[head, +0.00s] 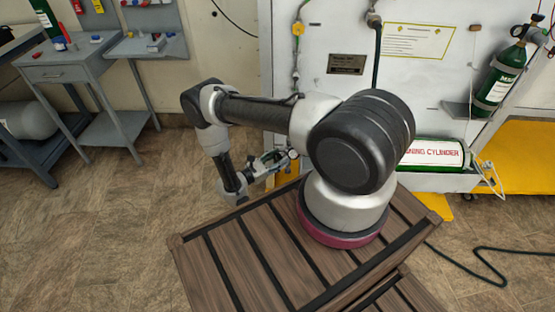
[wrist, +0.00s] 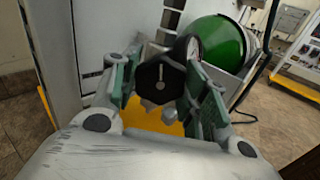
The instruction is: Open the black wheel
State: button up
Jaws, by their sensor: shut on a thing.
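The black wheel (wrist: 160,82) shows in the wrist view as a dark, many-sided knob with a light mark on its face. It sits between the two green-padded fingers of my gripper (wrist: 158,78), which is shut on it. Pale metal fittings show just below the wheel. In the head view my gripper (head: 280,158) reaches low beside the white panel, left of my arm's base. The wheel cannot be made out there.
A green cylinder (wrist: 222,42) lies just behind the wheel, with a round gauge (wrist: 194,48) near it. The white panel (head: 330,100) stands close behind my arm. A green cylinder (head: 499,82) is mounted at its right. A grey workbench (head: 80,72) stands far left.

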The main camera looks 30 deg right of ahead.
jog(key=n, duration=0.4)
jog(key=shift+n, duration=0.3)
jog(key=n, duration=0.9)
jog(key=shift+s, duration=0.1)
jog(key=n, duration=0.3)
jog(key=shift+n, duration=0.3)
jog(key=n, duration=0.3)
jog(key=shift+n, duration=0.3)
jog(key=n, duration=0.4)
jog(key=shift+n, duration=0.3)
jog(key=n, duration=0.4)
jog(key=shift+n, duration=2.1)
